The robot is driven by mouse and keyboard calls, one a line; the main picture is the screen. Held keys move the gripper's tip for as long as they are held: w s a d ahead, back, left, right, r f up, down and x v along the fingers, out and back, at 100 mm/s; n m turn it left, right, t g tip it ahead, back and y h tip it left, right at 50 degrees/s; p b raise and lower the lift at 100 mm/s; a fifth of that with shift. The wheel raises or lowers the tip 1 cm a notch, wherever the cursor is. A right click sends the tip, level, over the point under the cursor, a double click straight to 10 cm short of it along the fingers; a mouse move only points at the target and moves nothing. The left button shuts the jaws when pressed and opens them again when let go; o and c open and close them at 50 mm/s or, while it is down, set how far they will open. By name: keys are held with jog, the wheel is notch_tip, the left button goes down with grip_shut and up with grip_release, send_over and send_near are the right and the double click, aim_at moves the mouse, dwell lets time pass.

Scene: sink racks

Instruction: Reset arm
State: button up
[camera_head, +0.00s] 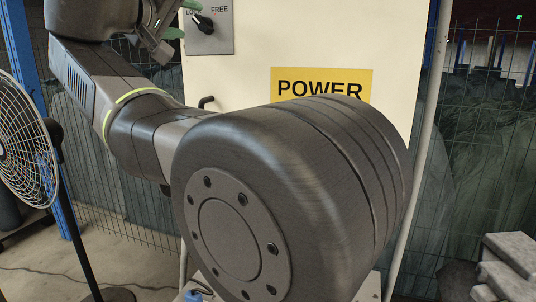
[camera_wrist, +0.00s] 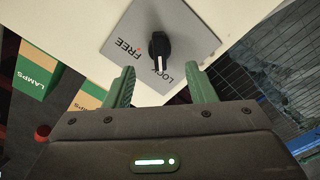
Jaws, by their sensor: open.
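My gripper (camera_wrist: 162,88) shows in the wrist view with its two green fingers spread apart and nothing between them. A black rotary knob (camera_wrist: 158,46) on a grey plate (camera_wrist: 128,28) marked LOCK and FREE lies just beyond the fingertips, apart from them. In the head view the knob (camera_head: 203,24) sits at the upper left of the cream panel (camera_head: 330,35). There my gripper (camera_head: 178,22) is only partly visible at the top, close to the knob's left. My dark arm fills much of the head view and hides the lower panel.
A yellow POWER label (camera_head: 320,84) is on the panel. A black handle (camera_head: 206,101) is below the knob. A fan (camera_head: 25,140) stands at the left. Wire fencing (camera_head: 490,130) is behind. Grey blocks (camera_head: 510,255) lie at lower right. LAMPS labels (camera_wrist: 36,72) show in the wrist view.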

aim_at(201, 21)
jog(key=b+v, duration=0.1)
jog(key=v, duration=0.8)
jog(key=p+x, duration=0.2)
jog(key=x, duration=1.2)
jog(key=shift+f+m, duration=0.15)
jog(key=shift+m, duration=0.35)
jog(key=shift+s+m+b, duration=0.2)
jog(key=shift+m+b, duration=0.15)
jog(key=shift+m, duration=0.55)
jog(key=m, duration=0.3)
jog(key=shift+b, duration=0.35)
jog(key=m, duration=0.4)
jog(key=shift+d, duration=0.15)
jog(key=shift+d+m, duration=0.1)
jog(key=shift+m, duration=1.9)
